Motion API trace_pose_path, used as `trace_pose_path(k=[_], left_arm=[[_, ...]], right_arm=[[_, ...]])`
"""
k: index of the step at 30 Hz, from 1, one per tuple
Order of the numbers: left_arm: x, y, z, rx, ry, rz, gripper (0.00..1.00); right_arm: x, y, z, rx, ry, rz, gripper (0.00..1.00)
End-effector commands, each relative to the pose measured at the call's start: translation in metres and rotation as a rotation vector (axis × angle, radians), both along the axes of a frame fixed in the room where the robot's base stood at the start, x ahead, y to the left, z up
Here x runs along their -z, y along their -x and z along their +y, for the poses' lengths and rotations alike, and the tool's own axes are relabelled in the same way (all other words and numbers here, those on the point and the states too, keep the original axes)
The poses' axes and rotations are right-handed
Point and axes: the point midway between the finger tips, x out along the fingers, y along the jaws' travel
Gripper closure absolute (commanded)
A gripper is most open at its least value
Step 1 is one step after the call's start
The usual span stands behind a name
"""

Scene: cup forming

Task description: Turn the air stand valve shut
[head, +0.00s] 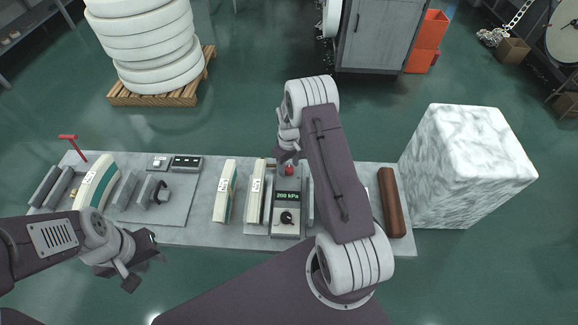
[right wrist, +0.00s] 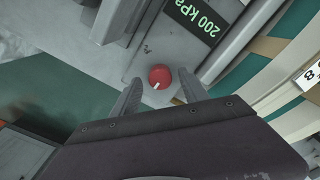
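The air stand (head: 287,198) is a grey unit on the bench with a lit "200 kPa" display, also seen in the right wrist view (right wrist: 198,20). A round red knob (head: 289,170) sits at its far end, and a black knob (head: 287,217) on a pale plate at its near end. I cannot tell from a label which knob is the valve. My right gripper (head: 287,155) is above the red knob. In the right wrist view its open fingers point at the red knob (right wrist: 160,76), which has a white mark. My left gripper (head: 146,268) is open and empty near the bench's front edge.
Upright white-and-green pieces (head: 225,190) stand left of the air stand. A brown roll (head: 391,202) lies at the bench's right end, beside a marbled white block (head: 470,165). A grey plate with a clamp-like part (head: 155,192) is further left.

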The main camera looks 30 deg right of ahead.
Motion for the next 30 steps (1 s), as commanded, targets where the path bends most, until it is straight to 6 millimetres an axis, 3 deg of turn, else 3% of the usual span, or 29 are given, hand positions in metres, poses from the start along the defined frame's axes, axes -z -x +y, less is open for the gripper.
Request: trace_pose_path(k=[7,19,30], left_arm=[[0.002,0.000,0.000,0.000,0.000,0.000,0.64],[0.015,0.000,0.000,0.000,0.000,0.000,0.64],[0.015,0.000,0.000,0.000,0.000,0.000,0.64]], right_arm=[[-0.005,0.001,0.000,0.000,-0.001,0.003,0.48],[-0.081,0.000,0.001,0.000,0.000,0.001,0.48],[-0.090,0.001,0.001,0.000,0.000,0.004,0.48]])
